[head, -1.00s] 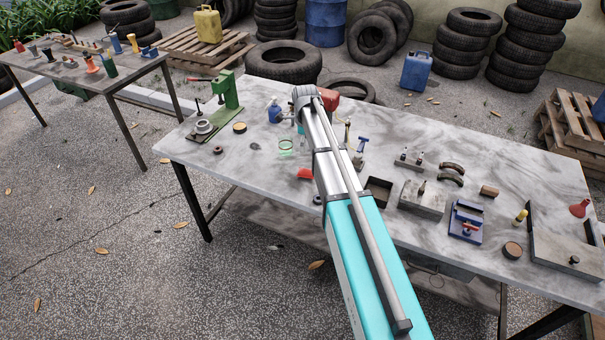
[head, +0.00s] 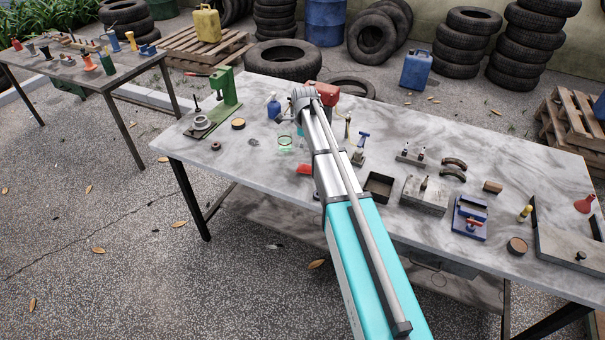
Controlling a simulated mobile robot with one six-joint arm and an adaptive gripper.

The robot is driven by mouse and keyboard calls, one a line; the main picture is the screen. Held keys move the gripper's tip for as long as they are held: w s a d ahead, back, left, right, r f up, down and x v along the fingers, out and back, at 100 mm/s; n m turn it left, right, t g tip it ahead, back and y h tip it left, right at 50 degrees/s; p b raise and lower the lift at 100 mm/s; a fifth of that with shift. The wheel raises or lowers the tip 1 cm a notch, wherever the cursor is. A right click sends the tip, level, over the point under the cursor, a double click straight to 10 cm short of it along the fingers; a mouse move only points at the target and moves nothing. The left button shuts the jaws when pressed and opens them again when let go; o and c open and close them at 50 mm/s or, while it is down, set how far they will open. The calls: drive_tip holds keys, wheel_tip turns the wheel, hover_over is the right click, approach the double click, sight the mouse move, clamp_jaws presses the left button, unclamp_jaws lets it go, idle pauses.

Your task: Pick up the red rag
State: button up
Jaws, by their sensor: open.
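A small red piece, likely the red rag (head: 305,169), lies on the grey marbled table (head: 240,178), left of my arm. My arm covers its right end. My arm reaches out over the table, and its wrist is above the far part of the tabletop, beyond the rag. Only a little of my gripper (head: 287,117) shows at the left of the wrist; the rest is hidden behind the arm. It is open and apart from the rag.
A green press (head: 225,92) and a blue spray bottle (head: 273,106) stand at the left and back. A red object (head: 327,94) is behind my wrist. An open dark tray (head: 378,186) and a blue vise-like tool (head: 469,217) lie to the right.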

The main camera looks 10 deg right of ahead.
drive_tip(key=b, duration=0.5)
hover_over(305, 166)
drive_tip(key=shift+a+f, duration=0.1)
drive_tip(key=shift+f, duration=2.6)
drive_tip(key=shift+w+f+b, duration=0.1)
drive_tip(key=shift+f+b, duration=2.35)
drive_tip(key=shift+f, duration=0.15)
drive_tip(key=c, duration=1)
